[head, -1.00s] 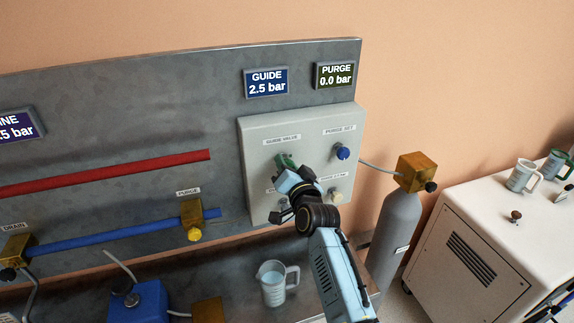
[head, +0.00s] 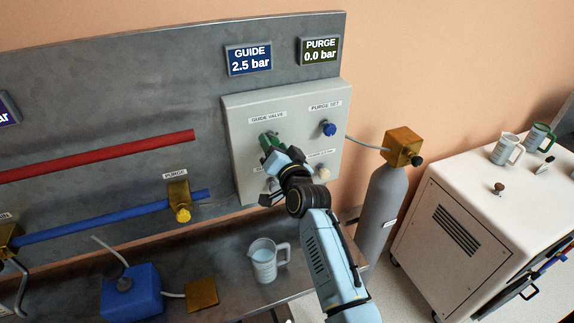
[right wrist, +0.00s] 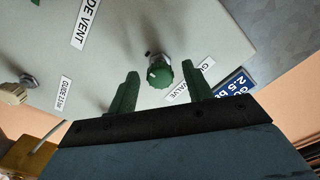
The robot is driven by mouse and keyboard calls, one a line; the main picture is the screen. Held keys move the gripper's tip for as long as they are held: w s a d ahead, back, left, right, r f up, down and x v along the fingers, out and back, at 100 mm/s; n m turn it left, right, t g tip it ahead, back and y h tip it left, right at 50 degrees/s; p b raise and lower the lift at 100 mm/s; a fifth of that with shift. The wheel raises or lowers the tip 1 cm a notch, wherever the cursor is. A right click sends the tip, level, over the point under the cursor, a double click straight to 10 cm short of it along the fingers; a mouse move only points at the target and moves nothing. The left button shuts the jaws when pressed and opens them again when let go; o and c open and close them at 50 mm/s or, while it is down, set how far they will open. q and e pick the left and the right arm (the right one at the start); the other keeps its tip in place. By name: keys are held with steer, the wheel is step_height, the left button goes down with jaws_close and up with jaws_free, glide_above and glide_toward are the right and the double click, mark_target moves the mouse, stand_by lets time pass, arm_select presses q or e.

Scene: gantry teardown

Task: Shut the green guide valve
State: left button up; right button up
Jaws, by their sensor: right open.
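The green guide valve knob (right wrist: 160,74) is on the grey valve panel (head: 240,112), below the GUIDE VALVE label (head: 268,117). My right gripper (head: 270,143) is at the panel, in front of this valve, and hides part of it in the head view. In the right wrist view its two green fingers are spread, one on each side of the knob, with a gap on both sides. It holds nothing. The GUIDE display (head: 249,58) reads 2.5 bar. My left gripper is not in view.
A blue PURGE SET knob (head: 329,129) sits right of the guide valve, and a cream knob (head: 323,174) lies below. The PURGE display (head: 320,50) reads 0.0 bar. A jug (head: 264,262) stands on the bench below. A gas cylinder (head: 384,205) stands to the right.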

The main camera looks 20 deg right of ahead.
steer(key=s+b, duration=0.1)
steer(key=s, duration=1.1)
steer(key=shift+d, duration=0.15)
steer(key=s+d+f+n+g, duration=0.2)
steer(key=s+f+n+g, duration=0.45)
steer(key=s, duration=0.75)
steer(key=s+d+f+n+g, duration=0.25)
steer(key=s+f+g, duration=0.65)
steer(key=s, duration=0.6)
step_height(320, 180, down, 34)
steer(key=s+a+b, duration=0.1)
steer(key=b, duration=0.8)
steer(key=s+d+f+b, duration=0.1)
steer(key=s+f+b, duration=0.2)
steer(key=s+f, duration=0.5)
steer(key=s+d+f+g+b, duration=0.1)
steer(key=s+d+f+b, duration=0.1)
steer(key=s+f, duration=0.6)
step_height(320, 180, down, 5)
steer(key=shift+s+r+n+h+b, duration=0.1)
steer(key=shift+s+n+h+b, duration=0.2)
steer(key=shift+b, duration=0.4)
